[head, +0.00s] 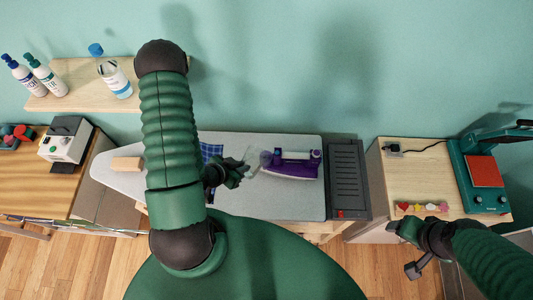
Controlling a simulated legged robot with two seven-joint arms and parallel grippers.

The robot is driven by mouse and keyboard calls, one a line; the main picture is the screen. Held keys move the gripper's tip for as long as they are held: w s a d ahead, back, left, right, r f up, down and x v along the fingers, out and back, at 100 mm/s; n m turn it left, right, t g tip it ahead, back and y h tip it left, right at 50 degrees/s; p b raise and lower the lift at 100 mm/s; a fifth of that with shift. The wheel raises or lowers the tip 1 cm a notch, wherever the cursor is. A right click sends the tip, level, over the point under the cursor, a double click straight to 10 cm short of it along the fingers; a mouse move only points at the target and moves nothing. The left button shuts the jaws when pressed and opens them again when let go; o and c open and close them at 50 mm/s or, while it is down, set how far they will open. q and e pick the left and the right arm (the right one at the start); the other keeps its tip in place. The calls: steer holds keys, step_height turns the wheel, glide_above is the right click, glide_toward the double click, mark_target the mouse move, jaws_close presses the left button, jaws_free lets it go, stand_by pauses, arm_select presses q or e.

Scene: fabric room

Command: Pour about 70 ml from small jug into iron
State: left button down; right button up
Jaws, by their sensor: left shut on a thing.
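The purple and white iron (292,164) rests on the grey ironing board, toward its right end. My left gripper (241,172) is above the board, just left of the iron. It is shut on the small jug (253,158), which is clear and hard to make out against the board. The jug is close to the iron's left end; its tilt and any liquid level are too faint to tell. My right gripper (401,232) is at the lower right, by the front edge of the right-hand table, and whether its fingers are apart is unclear.
The ironing board (270,205) has a dark ribbed rest (347,178) at its right end, plus a blue checked cloth (211,152) and wooden block (127,164). A shelf (75,98) holds bottles.

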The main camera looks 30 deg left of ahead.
arm_select(q)
steer(key=shift+s+a+f+t, duration=0.2)
steer(key=shift+f+t, duration=0.2)
steer(key=shift+f, duration=0.1)
steer(key=shift+s+a+f+t+b, duration=0.1)
steer(key=shift+f+t+b, duration=0.15)
steer(key=shift+f+b, duration=0.3)
steer(key=shift+s+a+f+t+b, duration=0.1)
steer(key=shift+f+t+b, duration=0.2)
steer(key=shift+b, duration=0.4)
steer(key=shift+d+f+b, duration=0.1)
steer(key=shift+b, duration=0.2)
steer(key=shift+s+r+t, duration=0.1)
steer(key=shift+r+t, duration=0.1)
steer(key=shift+t, duration=0.05)
arm_select(e)
steer(key=f, duration=0.4)
steer(key=shift+a, duration=0.2)
arm_select(q)
steer(key=shift+d, duration=0.1)
arm_select(e)
steer(key=shift+d, duration=0.1)
